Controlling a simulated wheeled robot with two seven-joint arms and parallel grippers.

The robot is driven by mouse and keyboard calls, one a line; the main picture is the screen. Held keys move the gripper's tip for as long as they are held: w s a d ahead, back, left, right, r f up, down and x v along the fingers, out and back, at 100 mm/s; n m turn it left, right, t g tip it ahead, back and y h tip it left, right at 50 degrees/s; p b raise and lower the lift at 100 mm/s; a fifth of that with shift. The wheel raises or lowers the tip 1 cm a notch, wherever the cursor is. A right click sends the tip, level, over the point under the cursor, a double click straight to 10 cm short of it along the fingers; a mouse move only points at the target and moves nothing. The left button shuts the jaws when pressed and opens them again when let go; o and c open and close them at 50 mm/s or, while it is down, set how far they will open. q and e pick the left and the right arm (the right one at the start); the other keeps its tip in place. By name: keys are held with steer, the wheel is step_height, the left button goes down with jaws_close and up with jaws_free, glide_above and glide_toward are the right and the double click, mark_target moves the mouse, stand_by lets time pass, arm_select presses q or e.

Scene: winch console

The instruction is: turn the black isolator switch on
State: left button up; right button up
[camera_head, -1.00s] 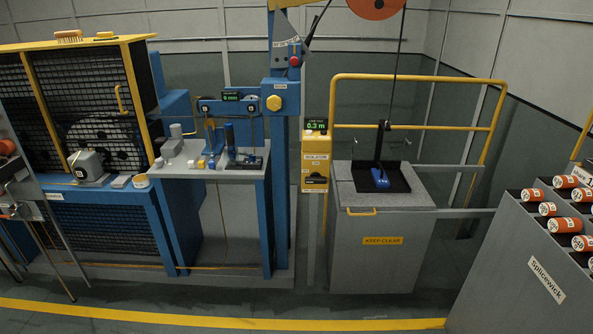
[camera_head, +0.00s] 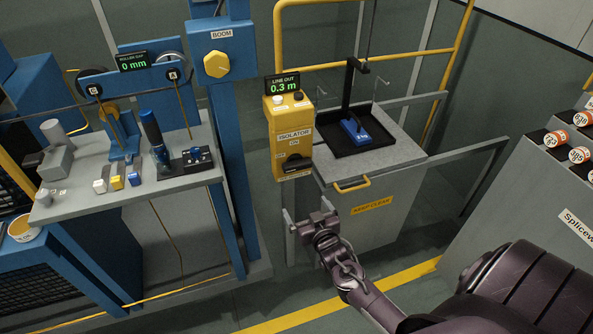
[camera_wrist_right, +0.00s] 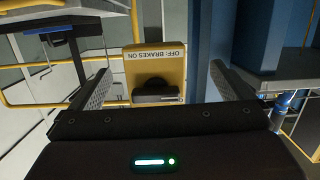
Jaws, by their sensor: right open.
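The yellow isolator box (camera_head: 288,130) stands on a post left of the grey KEEP CLEAR cabinet. Its black isolator switch (camera_head: 293,163) is low on the front face, below the ISOLATOR label. In the right wrist view the black switch (camera_wrist_right: 156,92) appears between the fingers, under an upside-down "OFF: BRAKES ON" label. Its knob looks crosswise, but its exact setting is unclear. My right gripper (camera_head: 307,217) is open and empty, below and in front of the box, apart from the switch. In the wrist view its fingers (camera_wrist_right: 160,88) spread either side. My left gripper is out of view.
The grey cabinet (camera_head: 365,235) with a yellow handle and a black tray (camera_head: 343,138) stands right of the box. The blue boom post (camera_head: 228,150) and lever bench (camera_head: 110,190) are to the left. A yellow rail (camera_head: 345,65) runs behind.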

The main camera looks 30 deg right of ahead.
steer(key=t, duration=0.2)
glide_toward(299, 167)
steer(key=x, duration=0.9)
steer(key=shift+w, duration=0.35)
steer(key=shift+m+h, duration=0.3)
steer(key=shift+h, duration=0.1)
steer(key=c, duration=0.9)
